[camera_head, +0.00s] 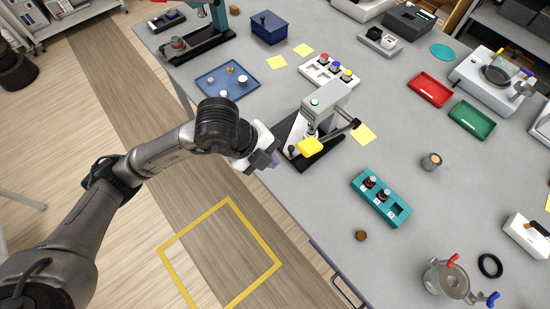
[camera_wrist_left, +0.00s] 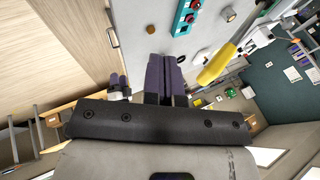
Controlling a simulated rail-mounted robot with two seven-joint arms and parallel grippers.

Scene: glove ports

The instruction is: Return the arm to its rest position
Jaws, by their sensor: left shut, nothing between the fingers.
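My left arm reaches in from the left in the head view. Its gripper (camera_head: 274,160) is over the near left edge of the grey table, just left of the press (camera_head: 325,103) with the yellow handle (camera_head: 309,146). In the left wrist view the purple fingers (camera_wrist_left: 165,75) are together with nothing between them. The yellow handle (camera_wrist_left: 216,65) shows close to their right there, apart from them in that picture.
A blue tray (camera_head: 228,82) lies beyond the gripper on the table (camera_head: 330,215). A teal block with sockets (camera_head: 381,198) and a small brown knob (camera_head: 361,235) are to the right. A yellow square outline (camera_head: 254,246) marks the open floor left of the table.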

